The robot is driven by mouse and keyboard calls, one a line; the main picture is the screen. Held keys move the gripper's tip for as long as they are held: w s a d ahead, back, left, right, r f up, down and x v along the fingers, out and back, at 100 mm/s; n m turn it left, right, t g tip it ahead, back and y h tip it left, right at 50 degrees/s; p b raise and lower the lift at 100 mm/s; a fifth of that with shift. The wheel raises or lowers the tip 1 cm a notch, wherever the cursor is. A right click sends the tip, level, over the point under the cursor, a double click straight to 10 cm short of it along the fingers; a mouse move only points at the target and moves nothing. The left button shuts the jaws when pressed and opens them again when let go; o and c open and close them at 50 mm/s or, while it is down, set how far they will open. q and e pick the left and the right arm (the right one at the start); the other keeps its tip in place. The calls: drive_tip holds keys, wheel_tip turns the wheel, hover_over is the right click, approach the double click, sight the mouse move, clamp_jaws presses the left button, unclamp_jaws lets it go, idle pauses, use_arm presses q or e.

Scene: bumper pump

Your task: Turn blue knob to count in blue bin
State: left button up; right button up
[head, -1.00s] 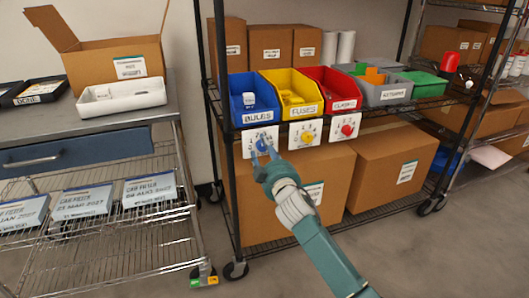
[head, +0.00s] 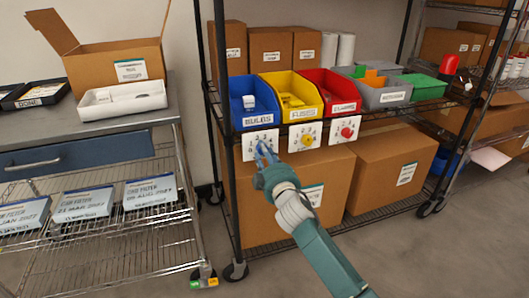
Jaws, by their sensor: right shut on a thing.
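The blue bin (head: 253,102), labelled BULBS, sits at the left end of the shelf and holds a few white items. Below it hangs a white dial card (head: 250,146) with numbers. The blue knob on this card is mostly hidden by my right gripper (head: 264,154), which is shut on it. My right arm reaches in from the lower right. My left gripper is not in view.
A yellow bin (head: 290,97) with a yellow-knob card (head: 305,136) and a red bin (head: 334,94) with a red-knob card (head: 345,132) stand to the right. Cardboard boxes (head: 393,176) fill the lower shelf. A cart (head: 163,215) stands at left.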

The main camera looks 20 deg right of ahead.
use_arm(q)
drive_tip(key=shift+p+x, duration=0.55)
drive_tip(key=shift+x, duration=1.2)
use_arm(e)
drive_tip(key=shift+f+n, duration=0.15)
drive_tip(key=shift+n, duration=2.75)
drive_tip(key=o, duration=1.1)
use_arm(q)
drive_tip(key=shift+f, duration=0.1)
use_arm(e)
drive_tip(key=shift+o, duration=0.2)
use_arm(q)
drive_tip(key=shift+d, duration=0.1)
use_arm(e)
drive_tip(key=s, duration=1.2)
drive_tip(key=shift+f, duration=0.2)
